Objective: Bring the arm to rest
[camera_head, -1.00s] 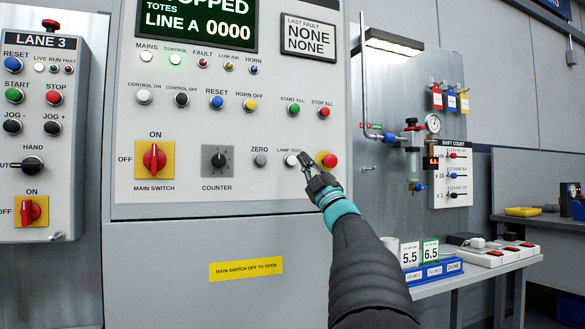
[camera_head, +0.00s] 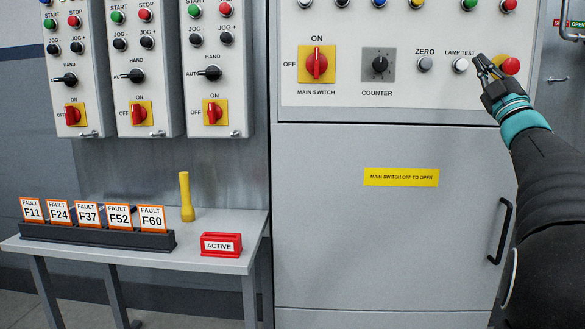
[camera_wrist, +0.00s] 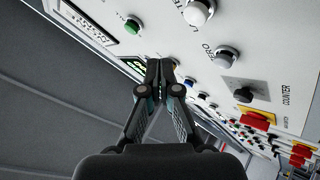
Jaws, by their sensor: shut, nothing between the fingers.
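My gripper (camera_head: 486,68) is at the right in the head view, in front of the lower right part of the main control panel (camera_head: 400,92). It appears between the white lamp test button (camera_head: 460,65) and a red button in a yellow surround (camera_head: 511,66). Whether it touches the panel cannot be told. In the wrist view my gripper (camera_wrist: 160,66) has its fingers together, with nothing between them. The panel runs diagonally past it there, with the zero button (camera_wrist: 226,56) and counter knob (camera_wrist: 243,95) to its right. My arm reaches in from the right edge.
A red main switch (camera_head: 317,65) is on the panel. Several lane boxes (camera_head: 213,60) hang at the left. Below them a table (camera_head: 190,256) carries a rack of fault cards (camera_head: 95,236), a yellow cylinder (camera_head: 186,200) and a red active tray (camera_head: 222,245). A cabinet handle (camera_head: 500,230) sticks out.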

